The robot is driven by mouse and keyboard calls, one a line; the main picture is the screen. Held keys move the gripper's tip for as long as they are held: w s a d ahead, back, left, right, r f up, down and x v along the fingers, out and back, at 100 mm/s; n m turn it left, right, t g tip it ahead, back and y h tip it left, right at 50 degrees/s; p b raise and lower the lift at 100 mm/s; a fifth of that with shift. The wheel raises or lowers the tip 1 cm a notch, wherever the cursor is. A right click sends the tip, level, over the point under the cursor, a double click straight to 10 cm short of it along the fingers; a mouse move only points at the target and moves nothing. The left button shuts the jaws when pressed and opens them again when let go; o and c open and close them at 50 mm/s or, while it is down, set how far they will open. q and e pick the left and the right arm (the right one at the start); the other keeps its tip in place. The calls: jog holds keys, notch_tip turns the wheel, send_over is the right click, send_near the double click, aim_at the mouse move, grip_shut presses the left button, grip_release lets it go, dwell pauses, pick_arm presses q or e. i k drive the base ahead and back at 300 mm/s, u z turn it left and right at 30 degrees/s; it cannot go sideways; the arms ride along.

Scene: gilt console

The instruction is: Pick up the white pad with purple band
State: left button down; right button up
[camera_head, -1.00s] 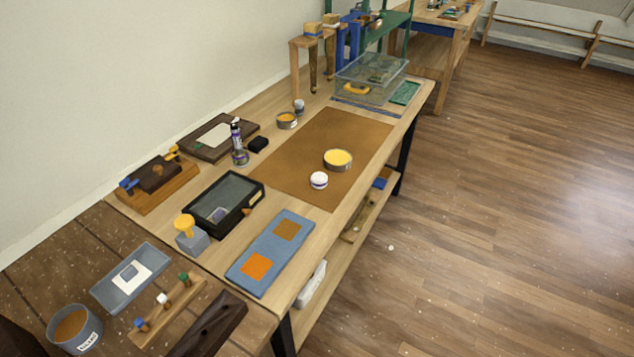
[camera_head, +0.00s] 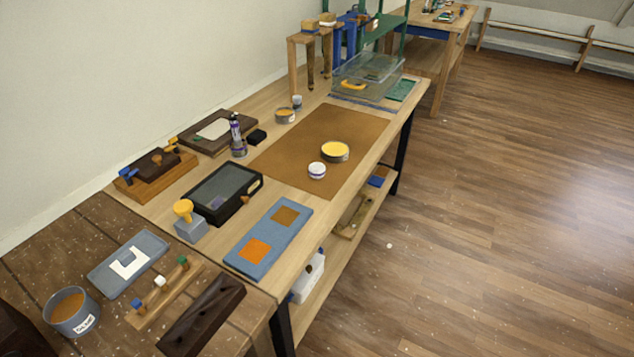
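The white pad with purple band (camera_head: 317,171) is a small round white piece with a dark purplish band low on its side. It sits upright on the brown mat (camera_head: 296,152) on the wooden bench. Neither of my grippers shows in the head view.
A black-framed tray (camera_head: 222,194) and a blue board with orange and brown squares (camera_head: 268,238) lie nearer. A purple-banded bottle (camera_head: 238,135) stands at the wall side. A clear box (camera_head: 368,76) stands at the far end. Much of the mat is bare.

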aim_at(316, 169)
jog(key=k, duration=0.35)
jog(key=z, duration=1.2)
jog(key=i, duration=2.75)
jog(key=u, duration=3.5)
